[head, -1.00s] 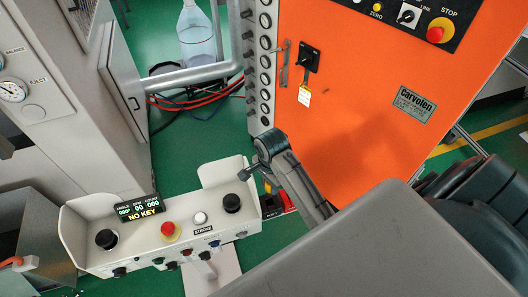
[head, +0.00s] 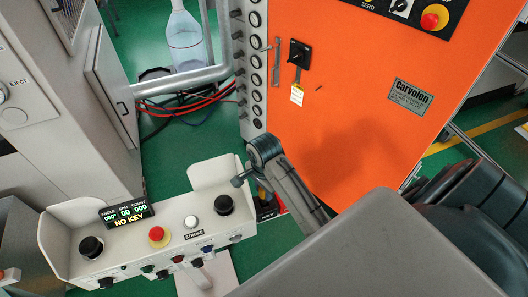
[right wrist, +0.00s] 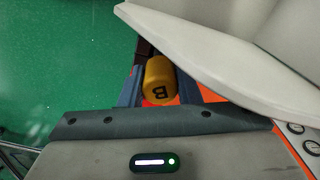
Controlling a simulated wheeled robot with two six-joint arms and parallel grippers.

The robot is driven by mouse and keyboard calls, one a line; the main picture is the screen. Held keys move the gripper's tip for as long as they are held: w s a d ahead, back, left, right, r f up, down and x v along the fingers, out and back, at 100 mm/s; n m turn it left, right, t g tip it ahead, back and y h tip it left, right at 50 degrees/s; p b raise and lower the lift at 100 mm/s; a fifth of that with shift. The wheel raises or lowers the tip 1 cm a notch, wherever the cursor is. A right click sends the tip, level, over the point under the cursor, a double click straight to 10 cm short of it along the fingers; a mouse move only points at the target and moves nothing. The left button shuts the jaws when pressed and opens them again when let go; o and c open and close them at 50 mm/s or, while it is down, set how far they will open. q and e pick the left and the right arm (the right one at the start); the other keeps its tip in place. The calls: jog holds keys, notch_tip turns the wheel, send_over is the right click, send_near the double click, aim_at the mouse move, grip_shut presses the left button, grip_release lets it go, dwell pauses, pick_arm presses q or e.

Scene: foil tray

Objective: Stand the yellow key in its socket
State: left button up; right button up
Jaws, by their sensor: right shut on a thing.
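The yellow key (right wrist: 159,80) is a yellow cylinder with a black letter B. In the right wrist view it sits between the two dark blue fingers of my right gripper (right wrist: 158,93), which is shut on it. The console's small display (head: 127,214) reads NO KEY. My left gripper is not in view.
The console carries a red button (head: 159,234), a white button and black knobs, with a raised side wall (head: 215,172) close to my right gripper. An orange cabinet (head: 350,130) stands behind. Red hoses (head: 190,100) lie on the green floor.

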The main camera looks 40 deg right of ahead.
jog(key=shift+f+b, duration=0.5)
jog(key=shift+f, duration=0.05)
jog(key=shift+f+b, duration=0.4)
jog(key=shift+b, duration=0.05)
jog(key=shift+p, duration=0.3)
jog(key=shift+f, duration=0.6)
jog(key=o, duration=1.1)
jog(key=shift+c, duration=0.2)
